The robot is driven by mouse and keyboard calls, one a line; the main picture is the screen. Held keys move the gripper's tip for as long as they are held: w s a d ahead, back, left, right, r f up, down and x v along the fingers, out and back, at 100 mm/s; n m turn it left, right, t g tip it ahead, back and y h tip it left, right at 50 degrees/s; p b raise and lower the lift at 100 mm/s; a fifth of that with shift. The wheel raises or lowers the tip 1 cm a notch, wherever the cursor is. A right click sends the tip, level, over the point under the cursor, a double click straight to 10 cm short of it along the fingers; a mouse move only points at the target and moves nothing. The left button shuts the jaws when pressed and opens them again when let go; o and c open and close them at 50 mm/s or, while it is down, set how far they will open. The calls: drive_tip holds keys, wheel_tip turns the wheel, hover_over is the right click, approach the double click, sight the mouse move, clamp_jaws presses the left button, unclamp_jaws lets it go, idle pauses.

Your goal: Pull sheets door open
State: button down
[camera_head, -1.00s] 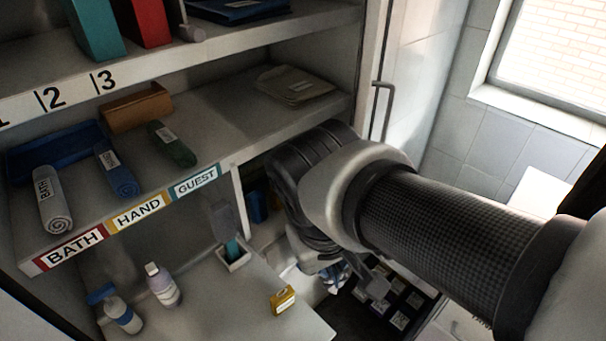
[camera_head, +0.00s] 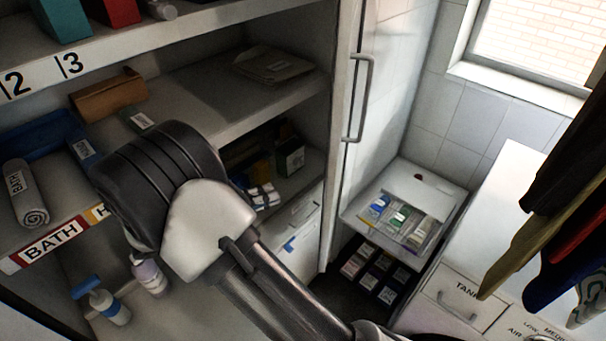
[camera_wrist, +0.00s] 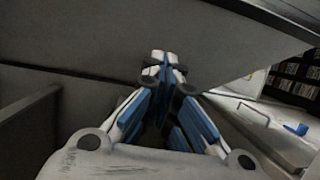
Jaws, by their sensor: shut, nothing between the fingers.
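No readable sheets label shows, so I cannot tell for certain which door is the sheets door. In the head view, a tall white door (camera_head: 342,175) with a long metal handle (camera_head: 361,98) stands at the right side of the shelving. A lower white front (camera_head: 300,240) with a small blue mark is beside it. My gripper (camera_head: 263,196) is partly hidden behind my arm, left of the tall door and apart from its handle. In the wrist view my gripper (camera_wrist: 163,66) has its blue and white fingers shut and empty, before a grey surface (camera_wrist: 90,35).
An open tray (camera_head: 400,222) of small packets lies between the door and the unit.

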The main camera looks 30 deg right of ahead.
drive_tip(key=d+f+t+h+b, duration=0.1)
drive_tip(key=d+b, duration=0.1)
drive_tip(key=d, duration=1)
drive_tip(key=shift+s+f, duration=0.2)
drive_tip(key=shift+s, duration=0.05)
